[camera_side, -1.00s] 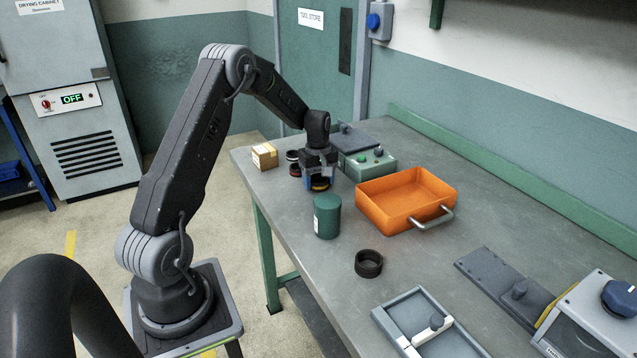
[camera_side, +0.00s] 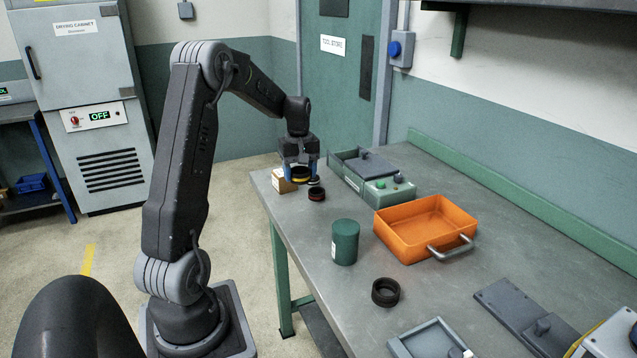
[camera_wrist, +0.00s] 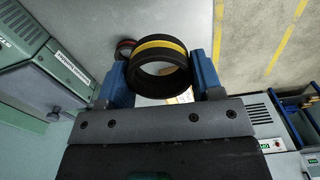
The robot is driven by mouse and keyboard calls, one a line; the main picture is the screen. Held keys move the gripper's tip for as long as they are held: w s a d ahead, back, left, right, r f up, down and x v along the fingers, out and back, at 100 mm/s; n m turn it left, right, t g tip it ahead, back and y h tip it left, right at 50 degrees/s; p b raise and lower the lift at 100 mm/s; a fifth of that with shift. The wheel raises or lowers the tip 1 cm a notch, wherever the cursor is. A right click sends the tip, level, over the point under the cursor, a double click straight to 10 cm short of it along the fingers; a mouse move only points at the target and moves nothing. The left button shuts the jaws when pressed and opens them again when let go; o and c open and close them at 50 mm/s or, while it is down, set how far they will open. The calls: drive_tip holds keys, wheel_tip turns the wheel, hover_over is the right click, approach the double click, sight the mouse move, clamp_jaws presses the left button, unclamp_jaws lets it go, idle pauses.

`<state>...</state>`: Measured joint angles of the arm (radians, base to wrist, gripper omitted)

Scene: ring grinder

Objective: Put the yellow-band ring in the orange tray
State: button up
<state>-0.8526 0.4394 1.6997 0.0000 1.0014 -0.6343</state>
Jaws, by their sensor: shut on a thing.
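The yellow-band ring (camera_wrist: 158,46) is black with a yellow stripe. My gripper (camera_wrist: 160,78) is shut on it, with a blue finger at each side of the ring. In the side view the ring (camera_side: 300,179) hangs below my gripper (camera_side: 299,168), in front of the cardboard box and apparently above the bench. The orange tray (camera_side: 405,245) stands to the right on the bench, apart from my gripper. It looks empty, and a metal handle is at its front right side.
A red-band ring (camera_side: 317,194) sits close by my gripper, with a white-band ring (camera_side: 314,181) behind it. A green canister (camera_side: 345,242) stands between my gripper and the tray. A green control box (camera_side: 388,190) stands behind. A plain black ring (camera_side: 385,292) lies in front.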

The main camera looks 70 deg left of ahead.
drive_tip(key=w+d, duration=0.4)
drive_tip(key=d, duration=0.1)
drive_tip(key=w+d+r+m, duration=0.1)
drive_tip(key=w+d, duration=0.4)
drive_tip(key=d, duration=0.1)
drive_tip(key=w+d+m, duration=0.1)
drive_tip(key=w+d, duration=0.4)
drive_tip(key=shift+d+r, duration=0.2)
drive_tip(key=shift+r, duration=0.1)
hover_over(421, 235)
drive_tip(key=s+d, duration=0.2)
drive_tip(key=s, duration=0.1)
wheel_tip(421, 235, down, 7)
drive_tip(key=shift+w+r, duration=0.15)
drive_tip(key=shift+r, duration=0.05)
drive_tip(key=shift+w+d+f, duration=0.1)
drive_tip(key=shift+d+f, duration=0.1)
drive_tip(key=shift+f, duration=1.95)
drive_tip(key=o, duration=1)
drive_tip(key=shift+f, duration=0.15)
